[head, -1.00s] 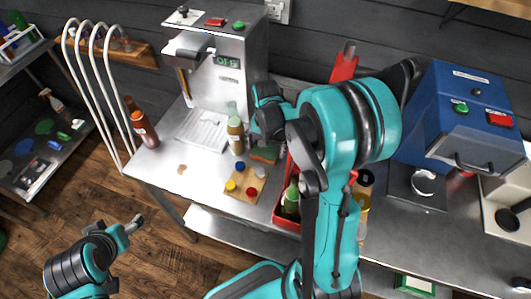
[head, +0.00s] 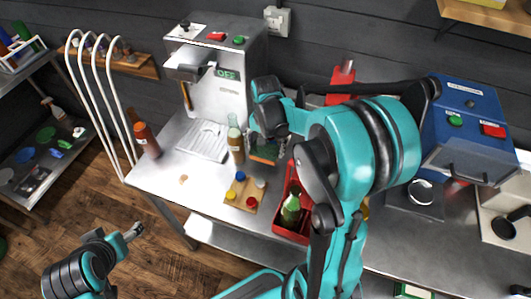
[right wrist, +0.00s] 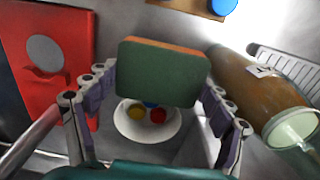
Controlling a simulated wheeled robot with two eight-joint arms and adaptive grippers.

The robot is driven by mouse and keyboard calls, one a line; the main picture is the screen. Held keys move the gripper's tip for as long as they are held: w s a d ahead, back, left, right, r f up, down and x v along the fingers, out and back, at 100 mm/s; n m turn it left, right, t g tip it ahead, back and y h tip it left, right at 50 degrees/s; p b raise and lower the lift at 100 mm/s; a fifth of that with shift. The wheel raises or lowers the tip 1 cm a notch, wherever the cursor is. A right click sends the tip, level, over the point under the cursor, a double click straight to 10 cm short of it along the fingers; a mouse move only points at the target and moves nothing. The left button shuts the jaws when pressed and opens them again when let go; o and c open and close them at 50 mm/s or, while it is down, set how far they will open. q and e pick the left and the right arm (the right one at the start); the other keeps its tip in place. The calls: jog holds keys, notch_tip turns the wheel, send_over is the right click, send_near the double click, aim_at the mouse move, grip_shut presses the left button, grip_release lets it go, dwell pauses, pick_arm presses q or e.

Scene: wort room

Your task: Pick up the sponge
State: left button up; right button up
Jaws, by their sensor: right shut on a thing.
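The sponge (right wrist: 163,74) is a block with a dark green face and an orange layer along its far edge. In the right wrist view it sits between the fingers of my right gripper (right wrist: 160,88), which is shut on it. In the head view the sponge (head: 264,153) shows below my right gripper (head: 268,138), beside a brown bottle, partly covered by the gripper. My left gripper (head: 134,231) is at the lower left over the floor, away from the table. Its fingers are too small to tell open from shut.
The brown bottle (head: 235,143) stands close left of the sponge. A white dish (right wrist: 147,131) with coloured pieces lies beyond it in the wrist view. A red crate (head: 284,224) with a green bottle and a wooden board (head: 244,198) with coloured caps are nearer.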

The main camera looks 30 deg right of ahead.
aim_at(265, 149)
notch_tip(265, 149, up, 12)
jog(key=p, duration=0.3)
jog(key=shift+r, duration=0.2)
jog(key=c, duration=0.3)
jog(key=shift+f, duration=0.1)
